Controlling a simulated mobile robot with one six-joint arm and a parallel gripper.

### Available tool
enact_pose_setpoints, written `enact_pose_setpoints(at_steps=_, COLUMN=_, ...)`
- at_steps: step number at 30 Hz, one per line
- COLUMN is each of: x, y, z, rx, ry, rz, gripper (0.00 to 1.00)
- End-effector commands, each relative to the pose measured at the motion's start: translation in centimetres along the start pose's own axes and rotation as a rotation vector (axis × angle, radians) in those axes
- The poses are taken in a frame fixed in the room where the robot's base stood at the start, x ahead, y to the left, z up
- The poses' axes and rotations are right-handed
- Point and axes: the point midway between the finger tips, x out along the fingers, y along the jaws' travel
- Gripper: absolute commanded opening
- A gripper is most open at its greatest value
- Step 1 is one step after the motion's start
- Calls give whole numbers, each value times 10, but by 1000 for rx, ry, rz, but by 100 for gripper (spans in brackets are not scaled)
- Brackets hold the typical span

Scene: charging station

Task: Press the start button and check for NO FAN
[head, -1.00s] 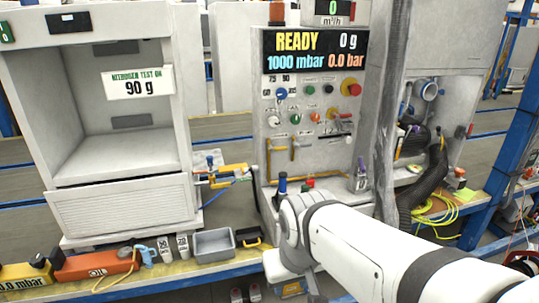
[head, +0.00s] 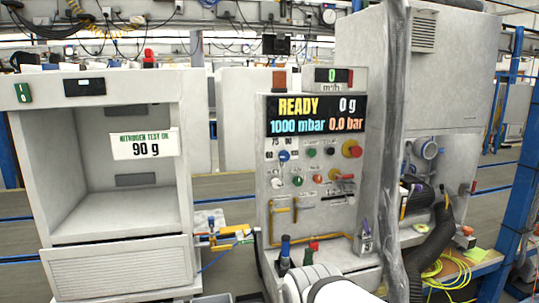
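The charging station's control panel (head: 318,215) stands upright in the middle of the head view. Its display (head: 317,115) reads READY, 0 g, 1000 mbar and 0.0 bar. A small display (head: 334,76) above it shows 0 m³/h. A second green control (head: 297,181) is lower. The labels are too small to read, so I cannot tell which is start. No NO FAN text shows. My arm is at the bottom edge; my gripper is not visible.
A white open cabinet (head: 118,270) on the left carries a NITROGEN TEST OK 90 g sign (head: 142,145). A grey vertical pipe (head: 393,120) and a black hose (head: 432,245) stand right of the panel. Blue and red-topped fittings rise near my arm.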

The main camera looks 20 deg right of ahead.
Motion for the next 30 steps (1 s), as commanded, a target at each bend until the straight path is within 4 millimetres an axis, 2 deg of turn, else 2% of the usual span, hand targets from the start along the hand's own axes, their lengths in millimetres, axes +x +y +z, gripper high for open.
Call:
enact_pose_setpoints(at_steps=3, x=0, y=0, z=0, rx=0, ry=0, rz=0, gripper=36)
enact_pose_setpoints(at_steps=16, x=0, y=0, z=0, rx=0, ry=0, rz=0, gripper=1)
enact_pose_setpoints(at_steps=30, x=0, y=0, z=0, rx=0, ry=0, rz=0, gripper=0)
